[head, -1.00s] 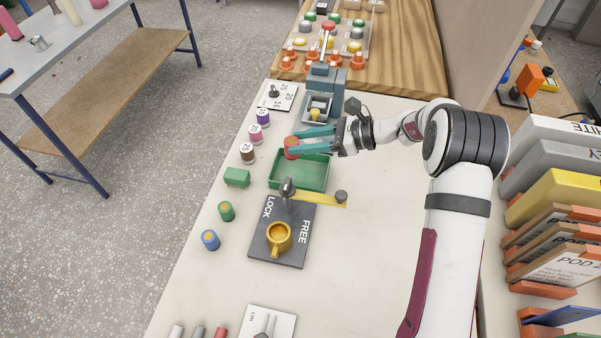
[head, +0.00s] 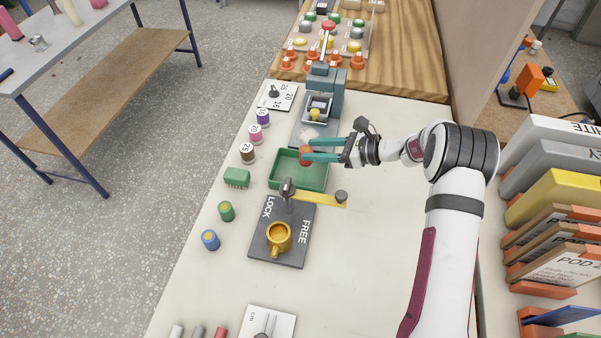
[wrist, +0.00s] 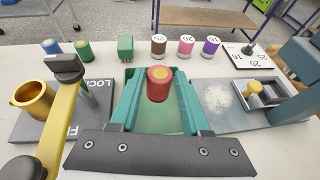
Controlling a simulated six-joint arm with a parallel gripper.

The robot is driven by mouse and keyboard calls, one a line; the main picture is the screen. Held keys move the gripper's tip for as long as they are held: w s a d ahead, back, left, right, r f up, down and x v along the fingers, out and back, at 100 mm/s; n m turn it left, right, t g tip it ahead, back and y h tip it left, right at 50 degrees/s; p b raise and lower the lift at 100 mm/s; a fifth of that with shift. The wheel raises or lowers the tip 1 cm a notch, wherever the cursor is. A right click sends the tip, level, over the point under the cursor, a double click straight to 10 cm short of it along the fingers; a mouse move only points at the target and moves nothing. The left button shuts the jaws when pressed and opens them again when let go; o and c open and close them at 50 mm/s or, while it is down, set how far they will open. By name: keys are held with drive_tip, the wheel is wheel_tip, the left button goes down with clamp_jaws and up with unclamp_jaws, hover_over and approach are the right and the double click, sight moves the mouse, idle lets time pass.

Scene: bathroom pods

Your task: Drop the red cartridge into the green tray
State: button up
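The red cartridge (head: 306,154), with a yellow-centred top, is upright between the fingertips of my gripper (head: 309,150). The wrist view shows the cartridge (wrist: 158,86) between the two teal fingers (wrist: 159,90), which are shut on it. The green tray (head: 285,182) is an open box on the bench. The cartridge is over the tray's far part, and the tray's floor (wrist: 160,120) shows below it in the wrist view. The exact height above the floor is hard to tell.
A grey LOCK/FREE plate (head: 272,212) with a lever and yellow mug (head: 279,238) stands in front of the tray. A blue-grey press (head: 330,95) stands behind. Several coloured cylinders and a green block (head: 237,177) line the left.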

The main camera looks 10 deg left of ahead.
drive_tip(key=o, duration=0.4)
drive_tip(key=v, duration=1.6)
drive_tip(key=shift+a, duration=0.1)
